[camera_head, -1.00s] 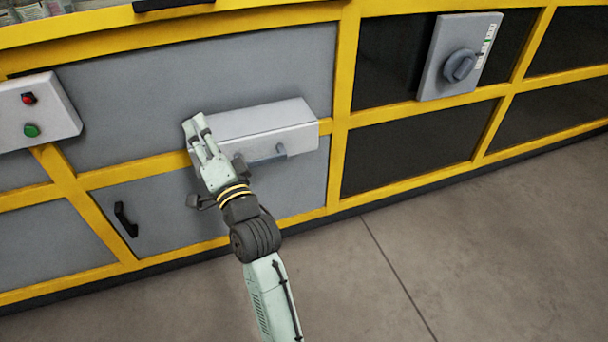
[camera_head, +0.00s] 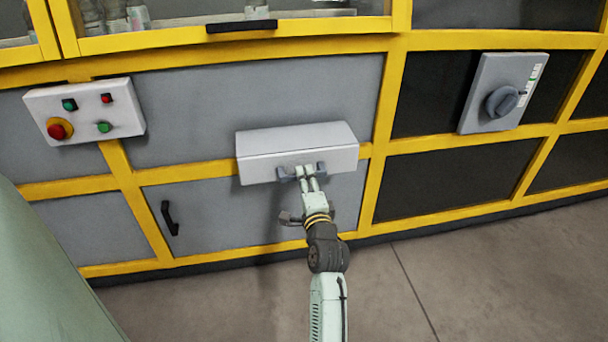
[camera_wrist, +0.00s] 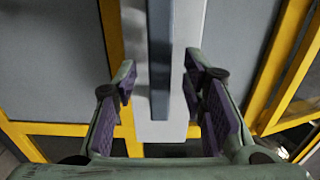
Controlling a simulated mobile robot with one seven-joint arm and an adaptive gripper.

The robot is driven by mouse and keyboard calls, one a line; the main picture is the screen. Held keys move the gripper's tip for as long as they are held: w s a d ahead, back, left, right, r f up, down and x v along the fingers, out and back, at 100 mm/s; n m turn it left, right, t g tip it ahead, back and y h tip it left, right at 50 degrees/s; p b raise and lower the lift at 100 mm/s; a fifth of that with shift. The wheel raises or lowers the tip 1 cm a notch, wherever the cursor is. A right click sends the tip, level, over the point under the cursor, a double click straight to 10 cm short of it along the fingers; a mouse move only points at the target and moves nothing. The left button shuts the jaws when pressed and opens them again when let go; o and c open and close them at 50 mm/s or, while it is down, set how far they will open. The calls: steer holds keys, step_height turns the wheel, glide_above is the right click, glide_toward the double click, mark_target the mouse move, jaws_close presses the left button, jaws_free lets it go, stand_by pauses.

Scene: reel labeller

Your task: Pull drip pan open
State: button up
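The drip pan (camera_head: 297,148) is a light grey box jutting from the machine front. It also shows in the wrist view (camera_wrist: 187,110), behind its handle. The handle (camera_wrist: 160,60) is a dark grey bar running down the middle of the wrist view. In the head view my gripper hides most of the handle. My gripper (camera_head: 303,172) is at the pan's front face, low and near its middle. In the wrist view my gripper (camera_wrist: 160,85) is open. Its purple-padded fingers stand on either side of the handle, with a gap on both sides.
A control box (camera_head: 84,110) with several buttons is on the left. A grey rotary switch box (camera_head: 503,92) is on the right. A black door handle (camera_head: 169,218) sits below left of the pan. The floor (camera_head: 440,270) in front is clear.

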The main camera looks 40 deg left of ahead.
steer(key=shift+x, duration=1.15)
steer(key=shift+c, duration=0.5)
jaws_close()
